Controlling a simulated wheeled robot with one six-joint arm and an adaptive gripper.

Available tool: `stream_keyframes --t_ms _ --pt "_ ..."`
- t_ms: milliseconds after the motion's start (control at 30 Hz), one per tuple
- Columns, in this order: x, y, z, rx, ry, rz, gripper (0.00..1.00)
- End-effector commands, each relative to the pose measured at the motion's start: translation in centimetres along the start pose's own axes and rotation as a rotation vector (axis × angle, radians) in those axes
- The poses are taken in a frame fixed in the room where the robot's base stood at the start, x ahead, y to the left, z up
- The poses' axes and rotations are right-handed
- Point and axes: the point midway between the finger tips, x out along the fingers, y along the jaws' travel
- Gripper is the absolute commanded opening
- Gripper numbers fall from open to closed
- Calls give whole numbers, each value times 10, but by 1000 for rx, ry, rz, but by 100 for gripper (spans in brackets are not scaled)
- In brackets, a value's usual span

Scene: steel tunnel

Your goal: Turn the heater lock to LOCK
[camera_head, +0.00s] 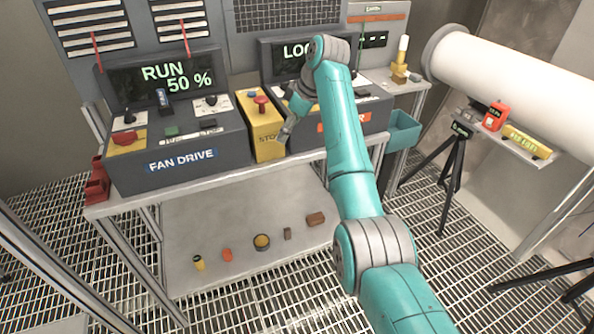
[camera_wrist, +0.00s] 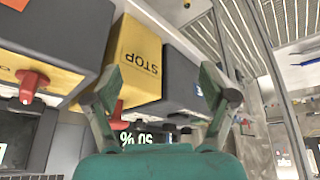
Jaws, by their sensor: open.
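The heater console (camera_head: 355,117) has an orange label and a display (camera_head: 290,49) showing "LO", the rest hidden by my arm. In the wrist view, a red handle on a yellow plate (camera_wrist: 30,85) sits on the console at left, which bears an orange label; it looks like the heater lock. My arm hides it in the head view. My gripper (camera_head: 289,125) is open and empty, low in front of the gap between the yellow STOP box and the heater console. In the wrist view its spread fingers (camera_wrist: 163,88) face the STOP box, with the handle off to the left.
The yellow STOP box (camera_head: 262,132) with a red button stands close by my gripper. Left of it is the fan drive console (camera_head: 180,145), its display reading "RUN 50 %". A teal bin (camera_head: 402,131) hangs at the bench's right end. Small items lie on the lower shelf.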

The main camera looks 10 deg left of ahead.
Motion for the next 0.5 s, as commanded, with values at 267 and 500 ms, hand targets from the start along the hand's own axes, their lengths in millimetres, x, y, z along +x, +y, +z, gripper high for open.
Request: stream_keyframes --t_ms 267,500 --pt "40 3 29 57 14 39 83" --pt "70 4 53 104 26 74 83"
